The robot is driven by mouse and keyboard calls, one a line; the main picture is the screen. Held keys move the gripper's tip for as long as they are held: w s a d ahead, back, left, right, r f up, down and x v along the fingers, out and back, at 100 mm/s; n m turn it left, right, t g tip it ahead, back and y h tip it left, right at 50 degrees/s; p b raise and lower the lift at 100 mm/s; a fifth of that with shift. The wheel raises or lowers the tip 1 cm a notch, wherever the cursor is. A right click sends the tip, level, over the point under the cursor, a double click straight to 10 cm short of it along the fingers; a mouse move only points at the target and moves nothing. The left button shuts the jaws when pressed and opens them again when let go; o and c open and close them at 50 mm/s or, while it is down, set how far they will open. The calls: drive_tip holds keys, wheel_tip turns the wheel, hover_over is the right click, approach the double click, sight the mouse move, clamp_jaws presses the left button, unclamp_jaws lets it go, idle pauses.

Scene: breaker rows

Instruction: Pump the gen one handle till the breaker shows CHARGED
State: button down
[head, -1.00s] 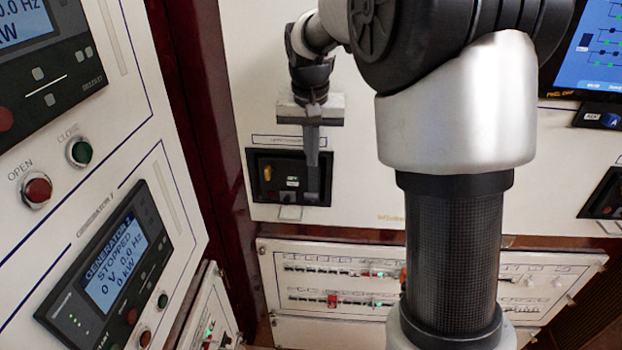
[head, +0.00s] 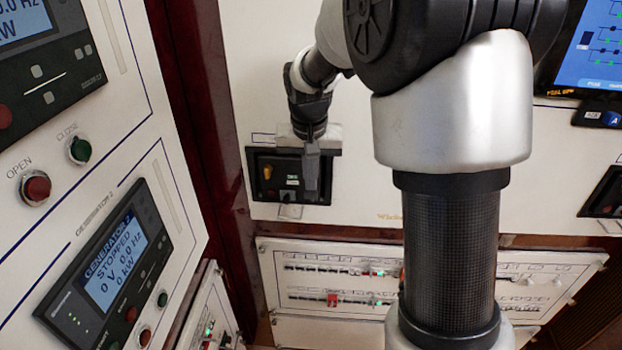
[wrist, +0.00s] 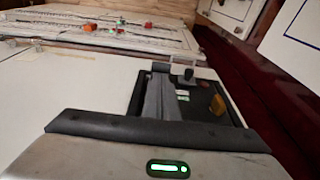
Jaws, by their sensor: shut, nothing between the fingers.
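The breaker (head: 262,190) is a black recessed unit in the white panel, with an orange-yellow part on its left and small pale labels in the middle. In the wrist view the breaker (wrist: 208,122) shows the orange-yellow part, labels and a pale frame-like piece at its far edge. The labels are too small to read, so I cannot tell its charge state. My gripper (head: 311,190) is shut and empty, its fingers over the right part of the breaker's face. In the wrist view my gripper (wrist: 160,98) reaches over the same face. I cannot make out the pump handle; the fingers may hide it.
A lower panel (head: 330,262) with rows of small switches lies below the breaker. The generator controller (head: 112,262) reads STOPPED, on the angled left panel with the red OPEN button (head: 36,187) and green CLOSE button (head: 79,151). Another black unit (head: 604,196) is at far right.

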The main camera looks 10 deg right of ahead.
drive_tip(key=shift+s+a+f+t+b, duration=0.1)
drive_tip(key=shift+s+f+t+b, duration=0.2)
drive_tip(key=shift+b, duration=0.5)
